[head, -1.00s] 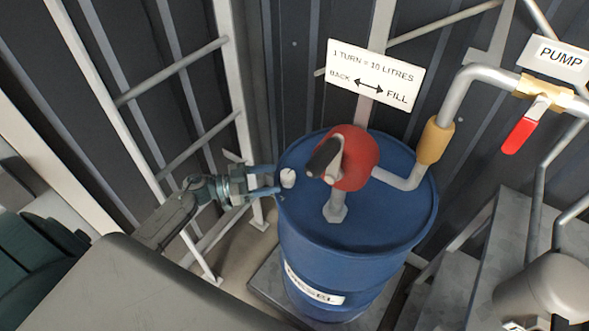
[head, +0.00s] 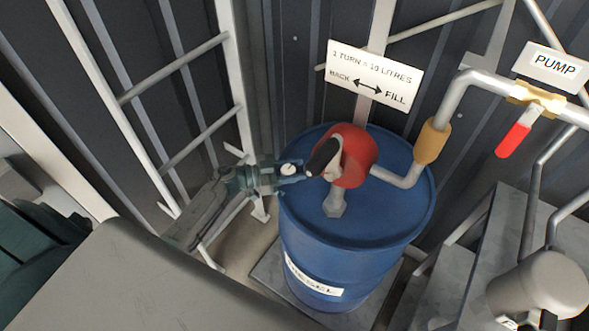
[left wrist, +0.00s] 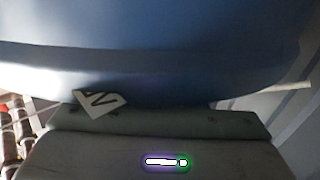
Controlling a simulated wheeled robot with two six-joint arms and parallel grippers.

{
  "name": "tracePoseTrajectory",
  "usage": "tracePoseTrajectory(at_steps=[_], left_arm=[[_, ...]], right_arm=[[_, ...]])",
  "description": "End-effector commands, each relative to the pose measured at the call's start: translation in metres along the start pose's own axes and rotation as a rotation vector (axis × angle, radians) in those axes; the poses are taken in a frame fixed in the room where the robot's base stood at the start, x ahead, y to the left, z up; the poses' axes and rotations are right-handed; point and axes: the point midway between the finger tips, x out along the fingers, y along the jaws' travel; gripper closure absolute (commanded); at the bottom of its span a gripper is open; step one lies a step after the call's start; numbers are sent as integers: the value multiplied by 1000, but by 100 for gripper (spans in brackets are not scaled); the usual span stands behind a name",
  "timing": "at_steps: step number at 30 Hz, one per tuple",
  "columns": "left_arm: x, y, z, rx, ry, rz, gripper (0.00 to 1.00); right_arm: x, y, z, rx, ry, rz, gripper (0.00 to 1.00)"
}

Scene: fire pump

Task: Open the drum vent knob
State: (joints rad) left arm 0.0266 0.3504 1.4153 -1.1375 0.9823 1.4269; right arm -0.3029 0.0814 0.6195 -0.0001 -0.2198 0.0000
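The drum vent knob (head: 288,169) is a small white knob at the left edge of the blue drum's top (head: 375,222) in the head view. My left gripper (head: 290,171) reaches in from the left, with its fingers on either side of the knob. I cannot tell whether the fingers touch it. The left wrist view shows the blurred blue drum wall (left wrist: 160,70) and part of a white label (left wrist: 98,101); the knob and fingertips are not visible there. My right gripper is not in view.
A red hand pump (head: 358,155) with a dark crank handle stands on the drum, close right of the knob. A pipe (head: 398,178) leads from it to a red-handled valve (head: 514,139). A white ladder-like frame (head: 226,60) stands behind my left arm.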

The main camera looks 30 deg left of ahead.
Motion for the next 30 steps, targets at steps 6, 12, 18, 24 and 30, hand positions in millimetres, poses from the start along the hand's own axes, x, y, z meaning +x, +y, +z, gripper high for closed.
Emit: tracePoseTrajectory(at_steps=[6,12,18,24,30], left_arm=[[0,0,0,-1,0,-4,86],[0,0,-3,-1,0,-52,86],[0,-1,-5,-4,-1,-173,86],[-1,-4,-4,-5,0,-347,86],[-2,-7,0,-5,0,-525,86]], right_arm=[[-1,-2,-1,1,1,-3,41],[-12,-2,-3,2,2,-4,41],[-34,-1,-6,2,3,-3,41],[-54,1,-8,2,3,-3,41],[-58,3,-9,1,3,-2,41]])
